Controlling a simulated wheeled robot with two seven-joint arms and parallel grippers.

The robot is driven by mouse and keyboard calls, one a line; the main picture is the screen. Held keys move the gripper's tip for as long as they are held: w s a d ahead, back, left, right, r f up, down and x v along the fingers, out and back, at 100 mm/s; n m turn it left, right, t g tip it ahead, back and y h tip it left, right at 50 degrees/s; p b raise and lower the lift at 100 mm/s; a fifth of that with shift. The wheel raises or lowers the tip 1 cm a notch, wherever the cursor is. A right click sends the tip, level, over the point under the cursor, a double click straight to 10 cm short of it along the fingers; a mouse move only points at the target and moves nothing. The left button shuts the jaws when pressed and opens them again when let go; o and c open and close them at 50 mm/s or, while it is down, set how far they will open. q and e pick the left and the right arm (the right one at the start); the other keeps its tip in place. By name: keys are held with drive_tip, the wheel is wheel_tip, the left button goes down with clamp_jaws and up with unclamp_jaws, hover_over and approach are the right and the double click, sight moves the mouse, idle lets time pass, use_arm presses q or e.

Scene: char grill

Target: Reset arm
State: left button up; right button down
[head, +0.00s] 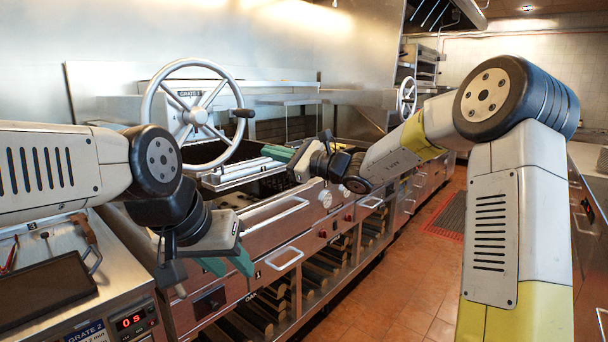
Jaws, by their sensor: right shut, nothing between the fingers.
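My left arm comes in from the left edge. Its gripper (228,265) hangs low in front of the grill's steel front, with its green fingers apart and nothing seen between them. My right arm reaches in from the right and bends across the middle. Its gripper (281,154) points left over the grill, with its green fingers together and empty. The right gripper is farther away than the left one.
A spoked handwheel (196,115) stands behind the grill between the two arms. A dark tray (45,292) and tongs (10,256) lie on the left counter. Drawer handles (284,259) stick out of the grill front. The tiled floor (420,265) is open at right.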

drive_tip(key=s+d+f+n+g+h, duration=0.25)
drive_tip(key=s+n, duration=0.25)
drive_tip(key=s, duration=0.4)
drive_tip(key=s+d+f+n+g+h, duration=0.2)
drive_tip(key=s+n+h, duration=0.25)
drive_tip(key=s, duration=0.55)
drive_tip(key=s+d+f+n+t+h, duration=0.1)
drive_tip(key=s+d+f+n+h, duration=0.2)
drive_tip(key=s+d, duration=0.4)
drive_tip(key=s+d+f+n+t+h, duration=0.1)
drive_tip(key=s+d+f+n+h, duration=0.2)
drive_tip(key=d, duration=1.1)
drive_tip(key=s+n+h, duration=0.2)
drive_tip(key=s, duration=0.2)
drive_tip(key=shift+s+d+f, duration=0.25)
drive_tip(key=shift+d, duration=0.05)
drive_tip(key=shift+t, duration=0.25)
